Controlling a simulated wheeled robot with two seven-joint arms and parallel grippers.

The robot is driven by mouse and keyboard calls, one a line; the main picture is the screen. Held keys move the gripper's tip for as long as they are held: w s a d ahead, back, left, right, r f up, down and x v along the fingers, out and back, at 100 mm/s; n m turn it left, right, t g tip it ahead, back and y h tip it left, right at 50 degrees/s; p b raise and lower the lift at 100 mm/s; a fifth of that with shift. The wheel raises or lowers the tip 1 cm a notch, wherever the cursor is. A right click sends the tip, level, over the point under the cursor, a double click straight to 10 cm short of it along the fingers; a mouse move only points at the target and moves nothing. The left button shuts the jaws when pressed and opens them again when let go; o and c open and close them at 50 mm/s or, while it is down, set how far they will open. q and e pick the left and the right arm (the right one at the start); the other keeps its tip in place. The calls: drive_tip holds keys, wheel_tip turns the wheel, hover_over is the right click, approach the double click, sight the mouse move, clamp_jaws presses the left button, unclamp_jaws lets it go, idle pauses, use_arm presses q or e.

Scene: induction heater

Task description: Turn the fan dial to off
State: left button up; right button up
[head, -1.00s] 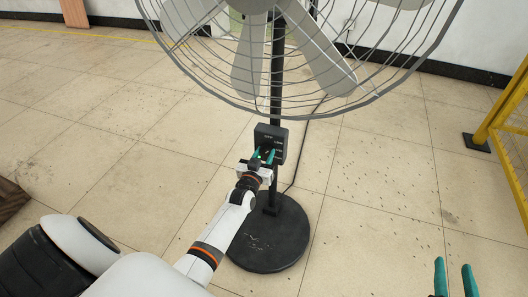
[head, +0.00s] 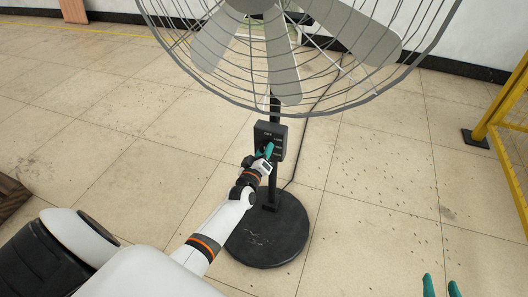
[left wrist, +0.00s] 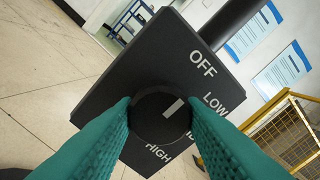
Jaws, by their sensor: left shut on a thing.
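The fan dial (left wrist: 158,117) is a round black knob on a dark control box (left wrist: 175,70), which also shows on the fan's pole in the head view (head: 263,135). Its white pointer line aims up and right, between the OFF and LOW labels. HIGH is below, and the label between LOW and HIGH is partly covered. My left gripper (head: 268,149) has its teal fingers on both sides of the dial, shut on it, as the left wrist view (left wrist: 158,112) also shows. My right gripper (head: 440,287) is at the bottom right edge, open and empty, its fingers apart.
The caged fan head (head: 300,60) hangs over the control box, close above my left gripper. The round black base (head: 265,235) stands on the tiled floor. A yellow frame (head: 500,120) is at the right. Floor between fan and frame is clear.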

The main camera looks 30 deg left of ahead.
idle(0.5)
use_arm(q)
drive_tip(key=o, duration=1)
drive_tip(key=shift+s, duration=0.1)
drive_tip(key=p+v, duration=0.3)
drive_tip(key=v, duration=0.9)
drive_tip(key=shift+p, duration=0.3)
use_arm(e)
drive_tip(key=s+d+f+g+h, duration=0.1)
drive_tip(key=s+d+f+g, duration=0.1)
drive_tip(key=s+f+g, duration=0.2)
drive_tip(key=s+d+f+g+h, duration=0.1)
drive_tip(key=s+d+f+g, duration=0.1)
drive_tip(key=s+g, duration=0.3)
drive_tip(key=shift+s+d+f+m+g+h, duration=0.35)
drive_tip(key=shift+s+f, duration=0.55)
drive_tip(key=shift+s, duration=0.85)
